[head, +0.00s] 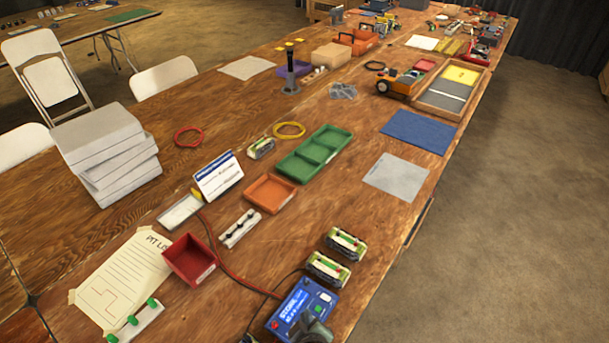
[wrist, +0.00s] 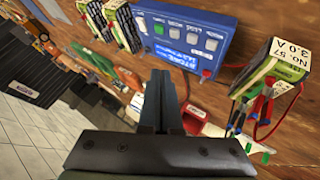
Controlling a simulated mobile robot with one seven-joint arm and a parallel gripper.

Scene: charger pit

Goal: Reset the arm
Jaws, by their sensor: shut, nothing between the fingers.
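My gripper (wrist: 164,82) is shut and empty, its dark fingers pressed together in the middle of the wrist view. Its end also shows at the bottom edge of the head view (head: 318,328), close to the near side of the blue charger (head: 303,305). In the wrist view the charger (wrist: 186,40) lies just beyond the fingertips, apart from them as far as I can tell. A battery labelled No. 57 (wrist: 282,65) stands to the right of the charger, with red and black clips (wrist: 262,100) at it. This battery is mostly hidden in the head view.
Two batteries (head: 336,258) lie beyond the charger. A red bin (head: 188,260), an orange tray (head: 270,193) and a green tray (head: 315,153) stand on the wooden table (head: 385,225). A red cable (head: 235,270) runs to the charger. Open floor (head: 500,220) lies to the right.

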